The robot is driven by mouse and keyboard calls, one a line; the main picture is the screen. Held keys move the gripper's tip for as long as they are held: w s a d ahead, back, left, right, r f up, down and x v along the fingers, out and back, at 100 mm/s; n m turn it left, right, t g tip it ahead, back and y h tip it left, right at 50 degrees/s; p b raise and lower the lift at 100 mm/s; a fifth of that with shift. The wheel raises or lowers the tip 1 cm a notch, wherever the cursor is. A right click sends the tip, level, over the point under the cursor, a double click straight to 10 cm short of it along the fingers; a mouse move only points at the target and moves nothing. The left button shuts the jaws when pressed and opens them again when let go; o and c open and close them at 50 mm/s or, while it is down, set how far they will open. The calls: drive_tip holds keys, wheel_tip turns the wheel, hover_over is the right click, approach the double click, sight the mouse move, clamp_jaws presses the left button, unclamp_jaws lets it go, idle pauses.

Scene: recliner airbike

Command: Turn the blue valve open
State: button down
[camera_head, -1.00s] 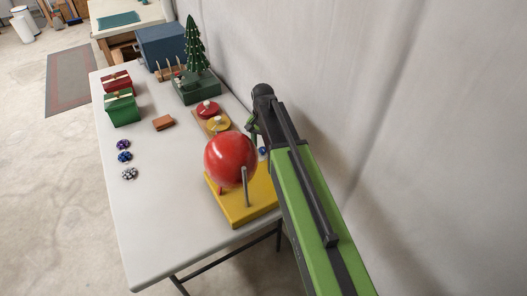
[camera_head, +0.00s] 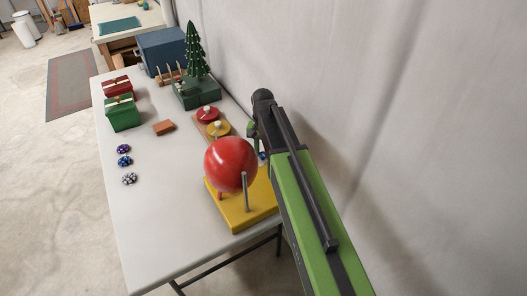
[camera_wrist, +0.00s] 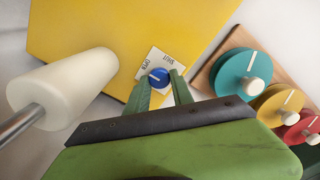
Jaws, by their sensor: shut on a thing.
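The blue valve (camera_wrist: 158,77) is a small round knob on the side of a yellow block (camera_wrist: 110,30). A white label (camera_wrist: 170,62) behind it reads OPEN on its left part and SHUT on its right part. I cannot tell exactly where the knob points. My gripper (camera_wrist: 160,84) has its two green fingers on either side of the knob and is shut on it.
A white tapered handle on a metal rod (camera_wrist: 62,88) stands close left of my fingers. Teal, yellow and red discs (camera_wrist: 245,75) with white knobs sit on a wooden board at right. Gift boxes (camera_head: 121,111) and a small tree (camera_head: 195,50) stand farther back. A wall is close on the right.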

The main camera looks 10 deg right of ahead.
sight(263, 154)
drive_tip(key=c, duration=1.1)
unclamp_jaws()
wheel_tip(263, 154, up, 18)
drive_tip(key=p, duration=1.7)
drive_tip(key=shift+f, duration=0.25)
